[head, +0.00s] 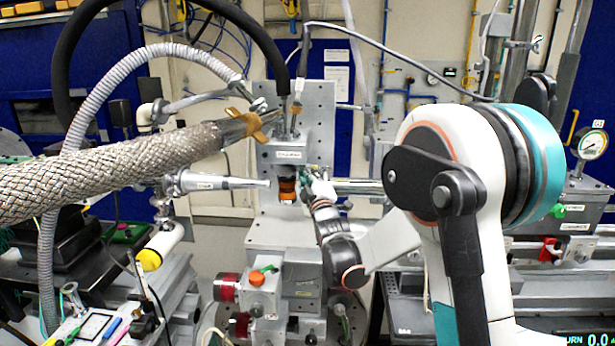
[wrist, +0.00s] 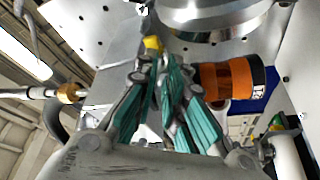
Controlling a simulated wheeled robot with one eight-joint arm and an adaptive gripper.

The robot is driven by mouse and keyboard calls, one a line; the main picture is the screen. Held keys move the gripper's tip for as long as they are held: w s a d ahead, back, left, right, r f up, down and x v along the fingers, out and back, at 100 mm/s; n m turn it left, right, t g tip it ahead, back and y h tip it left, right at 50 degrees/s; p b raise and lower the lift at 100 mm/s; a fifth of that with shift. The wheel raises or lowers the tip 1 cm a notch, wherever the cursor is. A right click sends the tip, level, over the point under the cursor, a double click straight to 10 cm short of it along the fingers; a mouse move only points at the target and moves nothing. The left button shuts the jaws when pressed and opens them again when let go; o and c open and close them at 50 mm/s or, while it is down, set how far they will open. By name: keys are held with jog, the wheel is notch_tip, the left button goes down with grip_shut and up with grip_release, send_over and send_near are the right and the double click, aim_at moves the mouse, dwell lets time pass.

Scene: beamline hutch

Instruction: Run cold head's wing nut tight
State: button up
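The cold head (head: 287,152) is a grey labelled block on the upright plate, with an orange and black cylinder (head: 287,188) below it. The cylinder also shows in the wrist view (wrist: 235,82). My gripper (head: 307,176) is beside the cold head's lower right, small in the head view. In the wrist view its teal-padded fingers (wrist: 151,66) lean in until the tips are close together. A small yellow piece, probably the wing nut (wrist: 153,43), sits right at the tips. I cannot tell whether the fingers are closed on it or just short of it.
A thick braided hose (head: 110,168) with a brass winged fitting (head: 252,124) crosses the left. A grey corrugated hose (head: 95,105) arcs behind it. A box with an orange button (head: 258,279) is below the cold head. A pressure gauge (head: 592,145) stands at the right.

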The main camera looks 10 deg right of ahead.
jog(key=s+f, duration=0.2)
jog(key=s, duration=0.9)
jog(key=shift+s+f, duration=0.15)
jog(key=shift+s, duration=0.25)
jog(key=shift+d, duration=0.15)
jog(key=s+f+m+g, duration=0.3)
jog(key=s+m+g, duration=0.1)
jog(key=s, duration=0.7)
jog(key=s+f+m+g+b, duration=0.1)
jog(key=s+f+m+g, duration=0.2)
jog(key=s, duration=0.9)
jog(key=s+f+m+g+b, duration=0.1)
jog(key=s+f+m+g, duration=0.2)
jog(key=s, duration=0.9)
jog(key=m+g, duration=0.2)
jog(key=g, duration=0.1)
jog(key=shift+s+f, duration=0.2)
jog(key=shift+f, duration=0.15)
